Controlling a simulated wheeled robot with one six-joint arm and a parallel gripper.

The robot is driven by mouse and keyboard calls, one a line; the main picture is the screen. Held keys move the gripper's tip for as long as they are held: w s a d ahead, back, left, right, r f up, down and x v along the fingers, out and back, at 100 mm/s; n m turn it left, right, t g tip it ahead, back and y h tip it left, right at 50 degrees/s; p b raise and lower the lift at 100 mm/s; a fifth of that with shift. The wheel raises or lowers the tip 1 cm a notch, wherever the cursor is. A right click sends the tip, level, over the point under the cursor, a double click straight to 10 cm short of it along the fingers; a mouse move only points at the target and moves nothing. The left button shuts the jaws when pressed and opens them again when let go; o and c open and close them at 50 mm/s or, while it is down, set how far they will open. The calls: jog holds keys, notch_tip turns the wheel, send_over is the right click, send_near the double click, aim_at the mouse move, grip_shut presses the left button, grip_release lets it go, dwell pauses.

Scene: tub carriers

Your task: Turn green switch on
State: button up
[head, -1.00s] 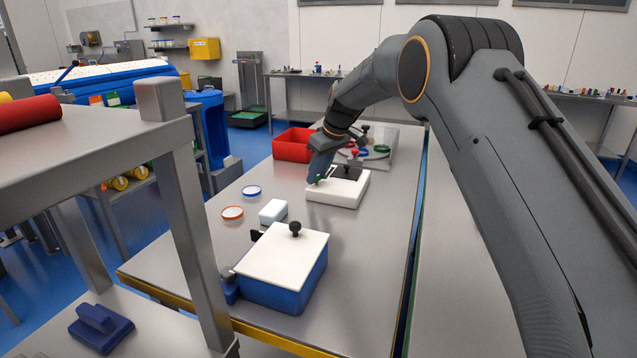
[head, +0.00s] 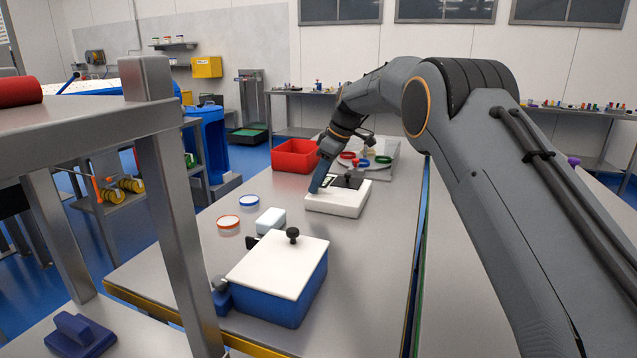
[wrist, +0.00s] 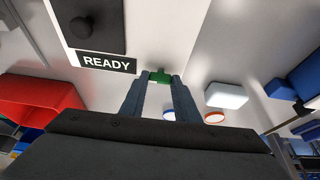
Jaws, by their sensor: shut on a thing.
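The white switch box (head: 337,204) lies on the metal table, with a black panel (head: 348,181) on its top. In the wrist view the box's black part with a round knob (wrist: 85,22) and a READY label (wrist: 107,62) are at upper left. The green switch (wrist: 159,76) shows between the tips of my gripper (wrist: 160,84), which is shut on it. In the head view my gripper (head: 318,187) reaches down to the left side of the box. The fingers hide most of the switch there, so I cannot tell its position.
A red bin (head: 295,157) stands behind the box. A plate with coloured rings (head: 365,162) is at back right. A small white block (head: 270,221), a blue-rimmed disc (head: 248,201), an orange-rimmed disc (head: 228,222) and a blue box with a white lid (head: 277,275) lie in front.

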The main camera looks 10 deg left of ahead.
jog(key=o, duration=1)
jog(key=shift+o, duration=0.2)
jog(key=shift+r, duration=0.15)
jog(key=v, duration=0.7)
jog(key=shift+r+b, duration=0.25)
jog(key=shift+b, duration=0.2)
jog(key=shift+d, duration=0.15)
